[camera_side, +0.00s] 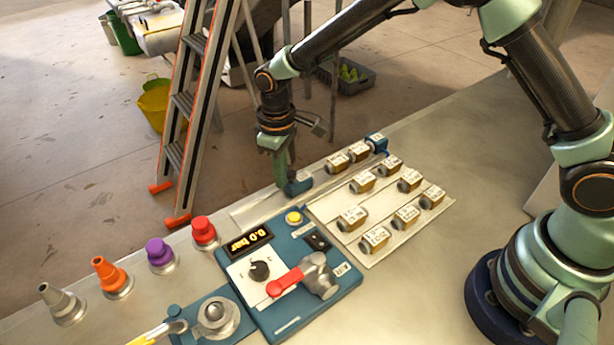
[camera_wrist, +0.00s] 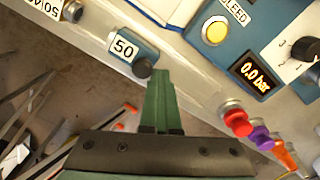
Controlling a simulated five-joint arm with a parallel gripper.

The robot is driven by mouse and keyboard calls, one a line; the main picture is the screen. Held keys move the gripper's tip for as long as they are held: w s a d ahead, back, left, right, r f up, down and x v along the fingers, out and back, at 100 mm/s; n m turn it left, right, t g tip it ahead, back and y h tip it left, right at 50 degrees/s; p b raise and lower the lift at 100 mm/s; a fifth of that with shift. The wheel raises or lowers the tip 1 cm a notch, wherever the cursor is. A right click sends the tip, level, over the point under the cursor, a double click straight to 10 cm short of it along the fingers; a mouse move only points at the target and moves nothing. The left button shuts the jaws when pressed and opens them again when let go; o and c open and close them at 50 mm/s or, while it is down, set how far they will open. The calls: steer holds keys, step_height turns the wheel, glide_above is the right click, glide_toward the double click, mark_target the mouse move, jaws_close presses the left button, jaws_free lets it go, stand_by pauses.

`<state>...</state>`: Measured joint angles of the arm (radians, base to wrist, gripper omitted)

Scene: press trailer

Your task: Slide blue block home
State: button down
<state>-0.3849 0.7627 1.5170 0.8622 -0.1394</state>
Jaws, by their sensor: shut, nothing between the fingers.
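My gripper (camera_side: 283,177) is shut and empty, pointing down beside this block. In the wrist view its green fingertips (camera_wrist: 161,76) are just right of the knob; I cannot tell whether they touch. A second blue piece (camera_side: 377,142) stands at the far end of the row, past two brown labelled blocks (camera_side: 347,158).
A blue control panel (camera_side: 300,270) with a red-handled lever and a 0.0 bar display stands nearer. Several labelled blocks sit on a pale board (camera_side: 375,213) to the right. Coloured knobs (camera_side: 160,254) line the bench's left. A ladder (camera_side: 190,110) stands beyond the edge.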

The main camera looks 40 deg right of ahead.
mark_target(298, 179)
steer(key=shift+d, duration=2.55)
steer(key=shift+a, duration=0.45)
step_height(298, 179, up, 9)
